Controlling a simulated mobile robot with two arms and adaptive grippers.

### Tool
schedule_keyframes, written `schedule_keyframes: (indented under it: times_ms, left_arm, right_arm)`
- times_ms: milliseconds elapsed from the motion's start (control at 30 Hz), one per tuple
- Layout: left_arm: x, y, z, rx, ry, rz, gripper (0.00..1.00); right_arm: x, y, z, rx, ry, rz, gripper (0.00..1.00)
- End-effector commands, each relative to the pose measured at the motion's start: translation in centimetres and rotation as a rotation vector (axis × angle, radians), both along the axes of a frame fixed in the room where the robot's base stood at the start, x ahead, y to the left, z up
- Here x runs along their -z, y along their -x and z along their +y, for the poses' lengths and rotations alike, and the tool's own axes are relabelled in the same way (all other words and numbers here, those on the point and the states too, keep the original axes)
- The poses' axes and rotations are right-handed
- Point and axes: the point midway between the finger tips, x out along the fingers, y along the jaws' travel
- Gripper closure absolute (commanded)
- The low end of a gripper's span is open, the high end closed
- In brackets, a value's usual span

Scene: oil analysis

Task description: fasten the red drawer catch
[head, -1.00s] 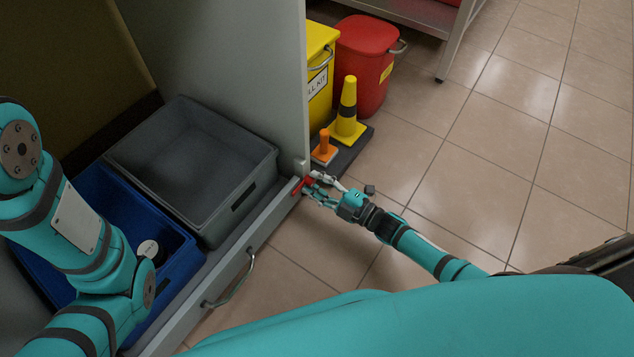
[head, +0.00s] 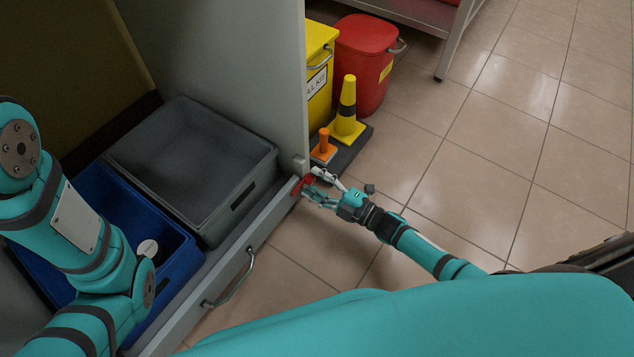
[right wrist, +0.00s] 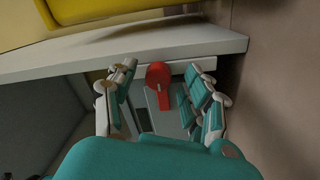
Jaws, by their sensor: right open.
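The red catch (head: 303,184) sits at the right end of the grey drawer front (head: 205,307), beside the cabinet side panel. In the right wrist view the red catch (right wrist: 159,75) has a round head, with its arm pointing down and slightly right. My right gripper (head: 320,186) is at the catch with its fingers apart. In the right wrist view the open fingers of the right gripper (right wrist: 160,95) stand on both sides of the catch, with gaps visible. My left arm shows at the left, but its gripper is out of view.
A grey bin (head: 262,163) and a blue bin (head: 190,262) sit behind the drawer front, which has a metal handle (head: 236,282). A yellow bin (head: 318,80), a red bin (head: 362,65), a yellow cone (head: 347,112) and an orange cone (head: 323,148) stand nearby. Floor at right is clear.

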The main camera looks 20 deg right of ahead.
Motion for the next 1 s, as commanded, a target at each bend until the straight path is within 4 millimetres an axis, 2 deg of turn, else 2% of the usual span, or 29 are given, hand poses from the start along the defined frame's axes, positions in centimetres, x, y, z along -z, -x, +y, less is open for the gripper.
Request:
schedule_keyframes:
  times_ms: [133, 233, 533, 700, 1000]
  left_arm:
    - [0.0, -0.1, 0.1, 0.001, 0.003, 0.004, 0.3]
    - [0.0, -0.1, 0.0, 0.001, 0.002, 0.003, 0.3]
    - [0.0, 0.0, 0.0, 0.0, 0.001, 0.0, 0.3]
    - [0.0, 0.0, 0.0, 0.0, 0.0, 0.0, 0.3]
    - [0.0, 0.0, 0.0, 0.0, 0.0, 0.0, 0.3]
  right_arm:
    - [0.0, 0.3, -0.3, 0.001, 0.0, 0.0, 0.5]
    - [0.2, 1.3, -1.0, 0.001, 0.0, 0.002, 0.5]
    - [0.4, 6.3, -4.9, 0.0, 0.003, 0.004, 0.5]
    - [0.5, 8.5, -6.6, 0.0, 0.001, 0.002, 0.5]
    - [0.4, 9.5, -7.5, 0.0, -0.001, -0.001, 0.5]
